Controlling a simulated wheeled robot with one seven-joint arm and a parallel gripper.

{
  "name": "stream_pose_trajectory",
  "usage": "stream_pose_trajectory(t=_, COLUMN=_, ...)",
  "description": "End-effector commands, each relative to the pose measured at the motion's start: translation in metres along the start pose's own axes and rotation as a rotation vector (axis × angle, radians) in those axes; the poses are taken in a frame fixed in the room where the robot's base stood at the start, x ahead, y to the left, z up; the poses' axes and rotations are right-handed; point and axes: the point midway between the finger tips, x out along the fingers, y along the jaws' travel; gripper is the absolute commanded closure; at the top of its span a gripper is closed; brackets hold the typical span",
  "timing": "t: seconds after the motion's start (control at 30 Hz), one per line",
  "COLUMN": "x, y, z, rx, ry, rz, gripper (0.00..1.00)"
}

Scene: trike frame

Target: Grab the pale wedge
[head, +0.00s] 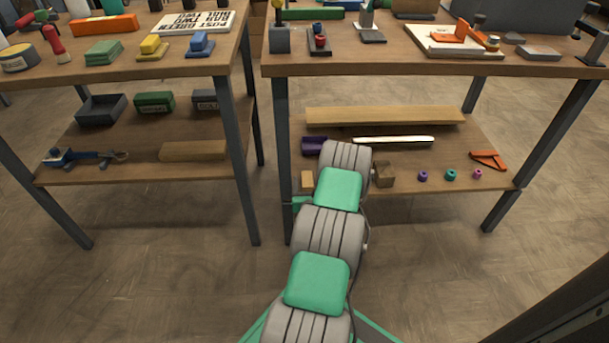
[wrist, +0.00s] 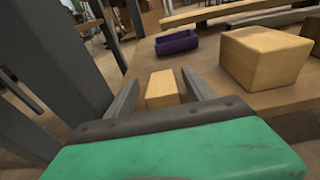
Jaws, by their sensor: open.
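A small pale wood piece, which I take for the pale wedge (wrist: 164,92), lies on the lower shelf near its left edge. In the wrist view it shows between my two fingers, with its far part clear and its near end hidden by my gripper's body. It also shows in the head view (head: 308,181), just left of my arm. My gripper (wrist: 160,79) is open, with one finger on each side of the piece. I cannot tell whether either finger touches it.
A larger wooden block (wrist: 264,58) sits right of my gripper, on the same shelf (head: 405,183). A purple tray (wrist: 177,42) lies behind the wedge. A grey table leg (wrist: 55,50) stands close on the left. The bench top (head: 400,62) overhangs the shelf.

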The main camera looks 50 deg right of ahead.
Motion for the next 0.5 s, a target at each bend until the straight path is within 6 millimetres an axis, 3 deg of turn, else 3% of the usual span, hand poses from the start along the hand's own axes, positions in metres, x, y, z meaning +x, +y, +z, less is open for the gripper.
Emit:
stream_pose_trajectory(t=0.27, x=0.0050, y=0.0009, z=-0.0020, rx=-0.001, ry=0.001, rz=0.004, gripper=0.38)
stream_pose_trajectory(t=0.5, x=0.0048, y=0.0007, z=-0.0020, rx=-0.001, ry=0.001, rz=0.004, gripper=0.58)
